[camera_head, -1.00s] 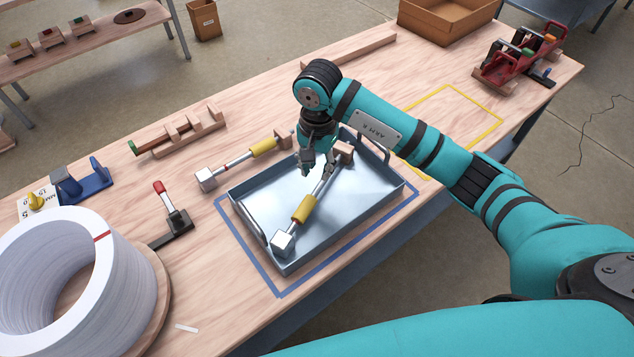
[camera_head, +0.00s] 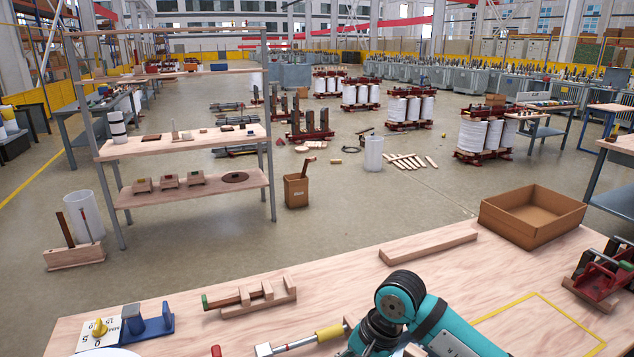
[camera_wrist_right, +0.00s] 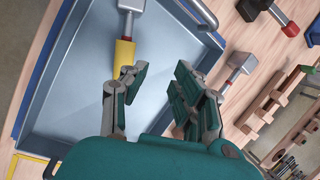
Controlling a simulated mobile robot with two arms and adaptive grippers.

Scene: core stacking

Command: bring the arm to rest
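My right arm (camera_head: 408,302) comes in at the bottom of the head view; its gripper is mostly cut off there. In the right wrist view my right gripper (camera_wrist_right: 155,82) is open, its fingers apart with nothing between them. Below it is the grey metal tray (camera_wrist_right: 62,95). A tool with a yellow handle (camera_wrist_right: 124,54) and a metal block head lies in the tray, partly hidden by one finger. A second yellow-handled tool (camera_head: 329,332) lies on the table outside the tray; its metal head shows in the wrist view (camera_wrist_right: 241,62). My left gripper is not in view.
The wooden table (camera_head: 240,332) carries a slotted wooden rack (camera_head: 255,297), a blue fixture (camera_head: 150,322), a wooden bar (camera_head: 428,246), a cardboard box (camera_head: 531,214) and a red fixture (camera_head: 600,272). A shelf unit (camera_head: 190,142) stands beyond on the floor.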

